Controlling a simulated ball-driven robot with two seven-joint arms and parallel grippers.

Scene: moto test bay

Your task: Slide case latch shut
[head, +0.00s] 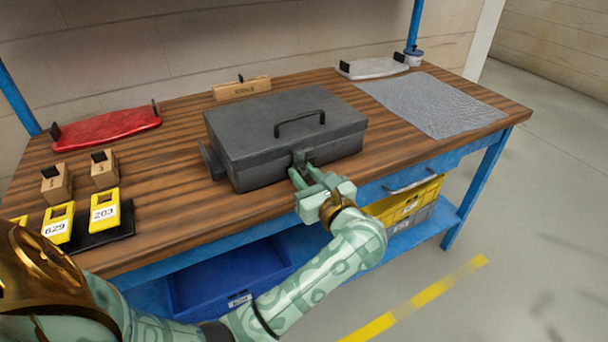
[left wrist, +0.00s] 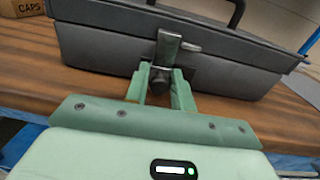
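A dark grey case (head: 285,135) with a black top handle sits on the wooden workbench, its lid down. Its metal latch (head: 302,157) is on the front face near the middle. In the left wrist view the latch (left wrist: 167,48) has an upright plate, a small side tab and a dark lower part. My left gripper (head: 306,176) is at the front of the case. Its two fingers (left wrist: 161,88) are apart, one on each side of the latch's dark lower part. I cannot tell whether they press on it. My right gripper is not in view.
The workbench (head: 400,149) holds a red tray (head: 107,128), a wooden block (head: 242,88), yellow numbered holders (head: 105,211), a grey cloth (head: 432,103) and a pale tray (head: 373,68). A blue bin (head: 225,275) and yellow crate (head: 408,202) are below.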

